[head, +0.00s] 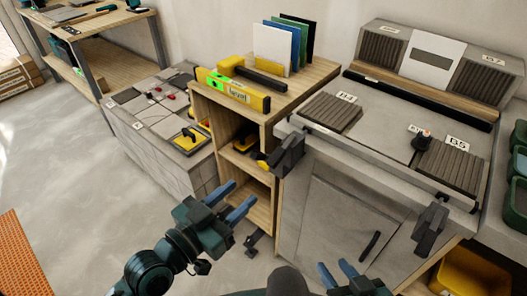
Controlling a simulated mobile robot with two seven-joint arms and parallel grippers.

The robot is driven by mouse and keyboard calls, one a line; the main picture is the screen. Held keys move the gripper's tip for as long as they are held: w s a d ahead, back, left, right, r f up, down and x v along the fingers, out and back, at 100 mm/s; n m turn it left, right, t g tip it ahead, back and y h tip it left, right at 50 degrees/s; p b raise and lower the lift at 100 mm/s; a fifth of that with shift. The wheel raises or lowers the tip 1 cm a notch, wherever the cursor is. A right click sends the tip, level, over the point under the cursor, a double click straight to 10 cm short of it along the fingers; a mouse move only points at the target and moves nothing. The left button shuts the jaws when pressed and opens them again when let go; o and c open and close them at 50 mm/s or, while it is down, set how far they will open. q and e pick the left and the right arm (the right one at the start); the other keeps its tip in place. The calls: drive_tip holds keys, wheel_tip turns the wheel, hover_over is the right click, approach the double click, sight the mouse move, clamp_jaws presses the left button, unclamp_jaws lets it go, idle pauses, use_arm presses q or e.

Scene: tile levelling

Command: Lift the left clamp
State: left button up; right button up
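The left clamp (288,155) is dark grey and grips the front left corner of the grey tile bench (322,192), at the end of a long metal bar (375,160). A similar right clamp (430,228) hangs at the bar's other end. My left gripper (234,199) is open and empty, its blue fingers apart, below and to the left of the left clamp and not touching it. My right gripper (337,271) is at the bottom edge, its blue fingers apart with nothing seen between them; its lower part is cut off.
A wooden shelf unit (315,72) with a yellow level (232,92) stands left of the bench. A yellow bin (470,275) is at lower right. The floor at left is open.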

sight(269, 165)
use_arm(q)
drive_tip(key=x, duration=1.3)
drive_tip(key=shift+w+a+r, duration=0.1)
drive_tip(key=shift+w+r, duration=0.05)
drive_tip(key=shift+w, duration=0.1)
drive_tip(key=shift+c, duration=0.2)
clamp_jaws()
